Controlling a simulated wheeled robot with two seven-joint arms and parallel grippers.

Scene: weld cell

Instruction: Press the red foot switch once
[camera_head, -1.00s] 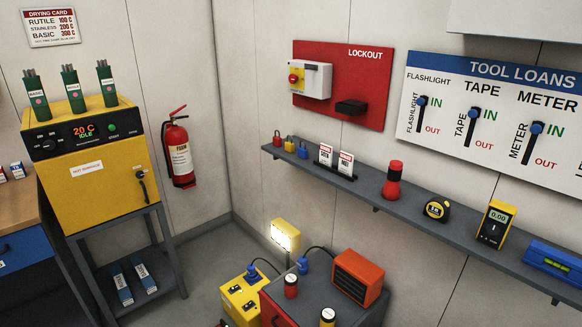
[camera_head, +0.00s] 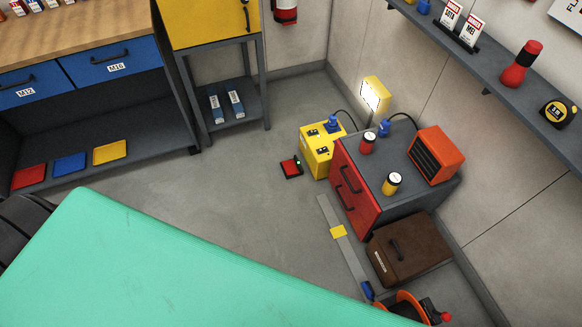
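The red foot switch (camera_head: 291,167) lies on the grey floor in the head view. It is a small red pedal on a black base, just left of the yellow power box (camera_head: 318,152). Whether the pedal is up or down is too small to tell. Neither of my grippers shows in this view.
A green table top (camera_head: 150,265) fills the lower left. A red-fronted grey cabinet (camera_head: 354,190), a brown case (camera_head: 408,247) and a long flat bar (camera_head: 346,250) stand or lie at the right. The floor left of the switch is clear.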

